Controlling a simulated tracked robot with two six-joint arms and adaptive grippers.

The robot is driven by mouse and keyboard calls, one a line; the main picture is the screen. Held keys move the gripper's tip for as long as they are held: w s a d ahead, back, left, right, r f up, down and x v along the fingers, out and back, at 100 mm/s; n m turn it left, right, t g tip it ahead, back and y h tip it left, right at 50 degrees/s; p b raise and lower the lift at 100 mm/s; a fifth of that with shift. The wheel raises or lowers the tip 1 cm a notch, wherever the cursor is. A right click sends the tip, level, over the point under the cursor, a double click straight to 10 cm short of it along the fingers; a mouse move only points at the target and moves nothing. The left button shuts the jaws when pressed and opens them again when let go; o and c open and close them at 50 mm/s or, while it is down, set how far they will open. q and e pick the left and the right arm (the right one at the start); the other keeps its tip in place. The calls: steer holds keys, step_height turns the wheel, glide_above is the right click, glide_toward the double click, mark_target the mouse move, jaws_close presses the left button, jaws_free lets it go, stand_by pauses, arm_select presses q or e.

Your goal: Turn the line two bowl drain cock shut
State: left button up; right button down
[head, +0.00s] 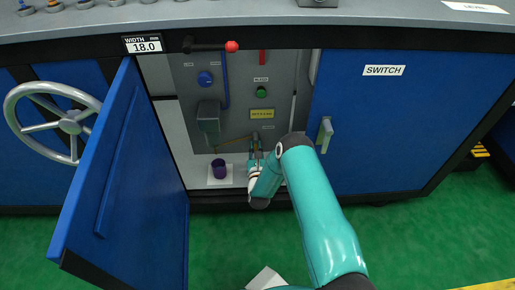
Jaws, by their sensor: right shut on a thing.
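The open cabinet shows a grey panel (232,75) with a grey bowl (208,113) hanging at its left. A thin brass-coloured part (228,151) runs low on the panel from below the bowl toward my right gripper. My right gripper (254,142) points into the cabinet, low and right of the bowl. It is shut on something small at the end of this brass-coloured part. The fingers cover the held part, so I cannot make out whether it is the drain cock or how it is turned. My left gripper is not in view.
A purple cup (219,168) stands on a white pad (220,182) on the cabinet floor. The blue door (125,190) stands open at the left. Above are a blue knob (205,78), a green knob (261,92), a yellow label (262,115) and a red-tipped lever (231,46).

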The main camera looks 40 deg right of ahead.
steer(key=shift+s+a+f, duration=0.1)
steer(key=shift+a+f, duration=0.15)
steer(key=shift+f, duration=0.1)
steer(key=c, duration=1.2)
jaws_free()
steer(key=shift+o, duration=0.4)
steer(key=shift+d+r, duration=0.15)
steer(key=shift+r, duration=0.05)
steer(key=v, duration=1.2)
